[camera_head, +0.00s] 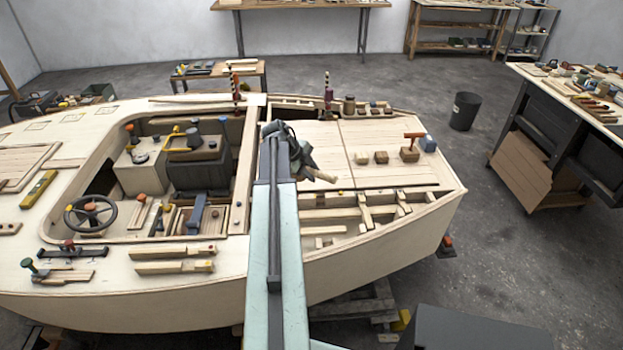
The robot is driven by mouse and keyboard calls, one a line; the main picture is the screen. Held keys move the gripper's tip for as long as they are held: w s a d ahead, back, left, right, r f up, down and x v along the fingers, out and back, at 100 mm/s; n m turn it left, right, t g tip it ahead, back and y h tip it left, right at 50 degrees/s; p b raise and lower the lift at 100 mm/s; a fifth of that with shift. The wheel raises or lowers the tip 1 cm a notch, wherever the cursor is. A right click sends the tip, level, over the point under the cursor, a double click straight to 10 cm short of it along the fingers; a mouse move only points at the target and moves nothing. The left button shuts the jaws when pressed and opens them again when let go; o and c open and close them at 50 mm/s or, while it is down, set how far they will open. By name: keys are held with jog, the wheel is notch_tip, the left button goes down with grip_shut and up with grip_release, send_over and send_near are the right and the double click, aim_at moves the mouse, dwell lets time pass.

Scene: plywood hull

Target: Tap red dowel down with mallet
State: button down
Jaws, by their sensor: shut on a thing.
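My gripper (304,165) is over the hull's deck, just right of the cockpit. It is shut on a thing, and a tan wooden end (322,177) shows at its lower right. This may be part of the mallet, but the head cannot be made out. A red-brown T-shaped piece (414,135) stands at a wooden block (409,155) on the right deck, apart from my gripper. I cannot tell which piece is the red dowel. My arm hides part of the deck.
Small wooden blocks (381,157) and a blue block (428,143) sit on the right deck. Banded posts (328,92) rise at the hull's far side. A steering wheel (90,213) is at left. Open framing (365,211) lies along the near right edge.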

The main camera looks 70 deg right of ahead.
notch_tip(320, 180, down, 6)
jog(key=b, duration=0.5)
jog(key=shift+r, duration=0.25)
jog(key=shift+s+a+r, duration=0.1)
jog(key=shift+s+r, duration=0.05)
jog(key=shift+s, duration=0.05)
notch_tip(320, 180, down, 5)
jog(key=b, duration=0.5)
notch_tip(320, 180, up, 5)
jog(key=p, duration=0.5)
